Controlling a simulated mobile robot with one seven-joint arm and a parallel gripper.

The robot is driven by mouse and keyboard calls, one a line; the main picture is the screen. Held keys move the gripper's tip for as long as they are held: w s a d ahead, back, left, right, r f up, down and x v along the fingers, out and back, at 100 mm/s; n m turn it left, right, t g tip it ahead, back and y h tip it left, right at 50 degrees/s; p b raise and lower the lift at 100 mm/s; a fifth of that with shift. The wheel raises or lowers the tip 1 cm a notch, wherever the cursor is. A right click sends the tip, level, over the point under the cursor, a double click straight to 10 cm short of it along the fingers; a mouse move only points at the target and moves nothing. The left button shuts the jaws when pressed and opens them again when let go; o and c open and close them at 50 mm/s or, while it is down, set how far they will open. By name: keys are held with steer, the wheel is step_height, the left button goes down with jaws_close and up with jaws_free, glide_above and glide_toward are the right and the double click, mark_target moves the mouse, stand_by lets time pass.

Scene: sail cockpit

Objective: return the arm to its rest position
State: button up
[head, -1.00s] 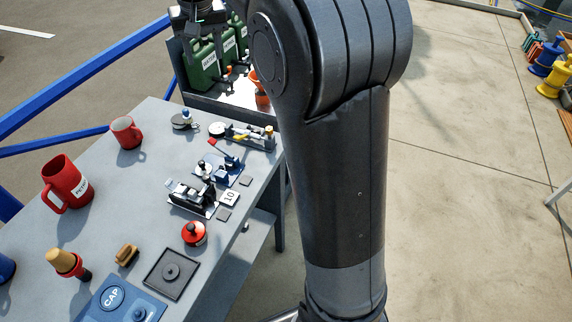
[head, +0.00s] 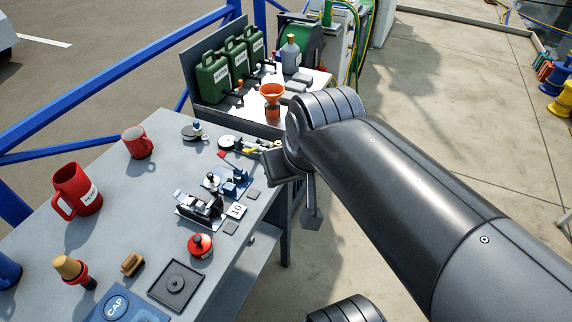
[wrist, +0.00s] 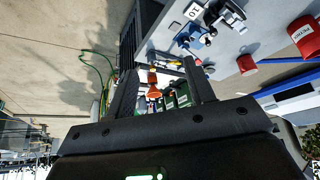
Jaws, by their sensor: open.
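My arm (head: 400,180) reaches from the lower right of the head view to a dark rounded joint beside the right edge of the workbench. A dark part of it shows past that joint, but the fingertips cannot be made out there. In the wrist view my gripper (wrist: 160,75) has its two dark fingers well apart with nothing held between them. Beyond the fingers, an orange funnel (wrist: 153,82) and green cans (wrist: 178,99) show in the background, not touching them.
The grey workbench (head: 100,190) holds red mugs, a red-knobbed part (head: 200,245), a black square plate (head: 177,286) and small devices. Green cans (head: 212,78) and an orange funnel (head: 272,93) stand on a stand behind. Open concrete floor (head: 470,130) lies to the right.

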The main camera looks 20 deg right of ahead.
steer(key=shift+s+f, duration=0.6)
steer(key=shift+s, duration=0.05)
